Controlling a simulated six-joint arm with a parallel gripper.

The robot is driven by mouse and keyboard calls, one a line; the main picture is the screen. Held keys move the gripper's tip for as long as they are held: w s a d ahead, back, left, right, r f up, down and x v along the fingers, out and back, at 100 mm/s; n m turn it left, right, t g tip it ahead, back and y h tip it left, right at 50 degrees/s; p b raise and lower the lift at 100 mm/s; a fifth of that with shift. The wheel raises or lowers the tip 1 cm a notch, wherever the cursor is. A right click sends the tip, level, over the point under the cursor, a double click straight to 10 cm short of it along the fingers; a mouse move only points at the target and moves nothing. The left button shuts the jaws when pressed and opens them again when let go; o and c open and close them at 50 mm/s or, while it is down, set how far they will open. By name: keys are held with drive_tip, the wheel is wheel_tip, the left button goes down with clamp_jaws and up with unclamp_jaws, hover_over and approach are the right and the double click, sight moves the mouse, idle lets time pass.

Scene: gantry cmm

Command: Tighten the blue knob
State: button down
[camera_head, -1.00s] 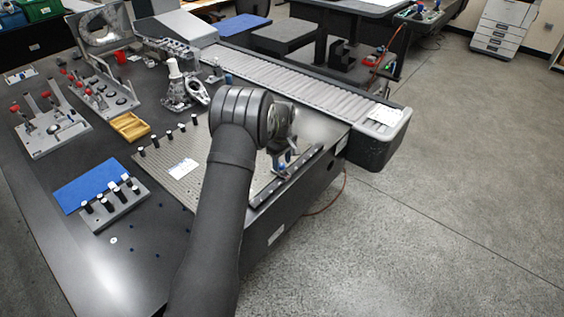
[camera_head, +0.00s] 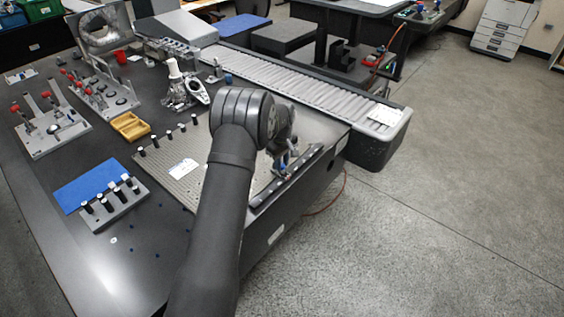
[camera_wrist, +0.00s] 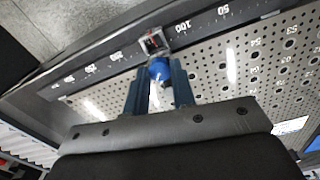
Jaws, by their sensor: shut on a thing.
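The blue knob (camera_wrist: 159,69) shows in the wrist view between the tips of my gripper (camera_wrist: 160,82), whose two fingers are shut on it. The knob sits at a small metal block (camera_wrist: 152,42) on a dark ruler rail (camera_wrist: 95,69) with white numbers. In the head view my gripper (camera_head: 282,165) is down at the right edge of the perforated plate (camera_head: 186,180), beside the rail (camera_head: 288,180). My own arm hides part of the plate there, and the knob is too small to make out clearly in that view.
Several black-topped pins (camera_head: 167,136) stand along the plate's far left edge. A yellow tray (camera_head: 130,127), a blue mat (camera_head: 90,184) and a grey pin holder (camera_head: 118,209) lie to the left. A roller conveyor (camera_head: 310,88) runs behind the plate. Open floor lies to the right.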

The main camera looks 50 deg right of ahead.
drive_tip(key=m, duration=0.4)
drive_tip(key=shift+m, duration=2.7)
drive_tip(key=c, duration=1.2)
unclamp_jaws()
drive_tip(key=shift+r, duration=0.1)
wheel_tip(320, 180, up, 17)
drive_tip(key=shift+r, duration=0.15)
